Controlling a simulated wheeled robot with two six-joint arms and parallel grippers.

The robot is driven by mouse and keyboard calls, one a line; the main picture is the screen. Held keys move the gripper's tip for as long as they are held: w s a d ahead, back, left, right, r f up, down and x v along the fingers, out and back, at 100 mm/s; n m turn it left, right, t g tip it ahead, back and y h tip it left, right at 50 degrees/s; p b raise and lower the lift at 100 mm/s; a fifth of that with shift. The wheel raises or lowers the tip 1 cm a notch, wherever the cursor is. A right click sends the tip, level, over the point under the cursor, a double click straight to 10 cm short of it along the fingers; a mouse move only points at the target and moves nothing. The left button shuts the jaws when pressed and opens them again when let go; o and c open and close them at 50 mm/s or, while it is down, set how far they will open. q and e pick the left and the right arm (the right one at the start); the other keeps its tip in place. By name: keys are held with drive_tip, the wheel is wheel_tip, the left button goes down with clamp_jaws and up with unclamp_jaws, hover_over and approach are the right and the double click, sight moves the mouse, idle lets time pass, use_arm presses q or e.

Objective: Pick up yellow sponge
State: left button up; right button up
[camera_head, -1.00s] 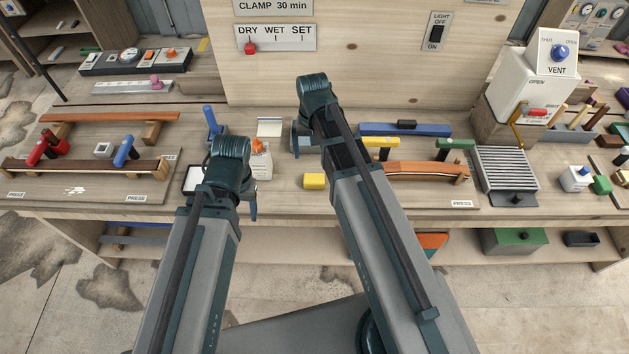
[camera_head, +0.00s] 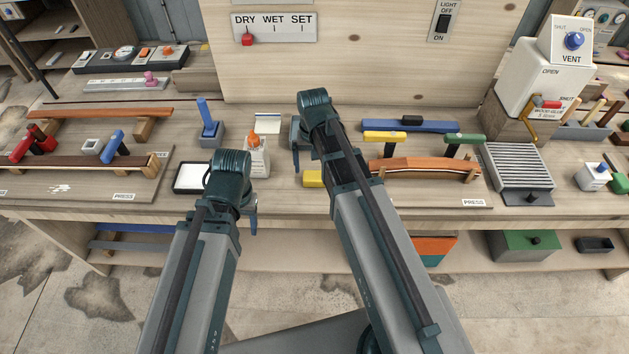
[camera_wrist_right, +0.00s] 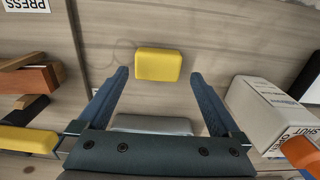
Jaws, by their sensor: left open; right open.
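The yellow sponge (camera_head: 313,178) lies on the workbench, partly hidden behind my right arm in the head view. The right wrist view shows it whole (camera_wrist_right: 158,64), a small yellow block on the wood. My right gripper (camera_wrist_right: 160,77) is open and empty; the sponge shows between and just beyond its fingertips, with no finger seen touching it. In the head view the right gripper (camera_head: 296,158) hangs to the left of the sponge, mostly hidden by its wrist. My left gripper (camera_head: 251,206) is near the bench's front edge, left of the sponge, its jaws mostly hidden.
A white glue bottle with an orange cap (camera_head: 256,153) stands left of the sponge. A curved wooden strip with a yellow-handled clamp (camera_head: 384,137) is to the right. Bare bench shows around the sponge.

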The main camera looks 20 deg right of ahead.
sight(315, 175)
drive_tip(key=shift+w+d+f+b, duration=0.1)
drive_tip(key=shift+f+b, duration=1.2)
drive_tip(key=shift+d+f+b, duration=0.1)
drive_tip(key=shift+f+b, duration=1.15)
drive_tip(key=shift+f, duration=0.05)
drive_tip(key=shift+r, duration=0.1)
drive_tip(key=c, duration=1.1)
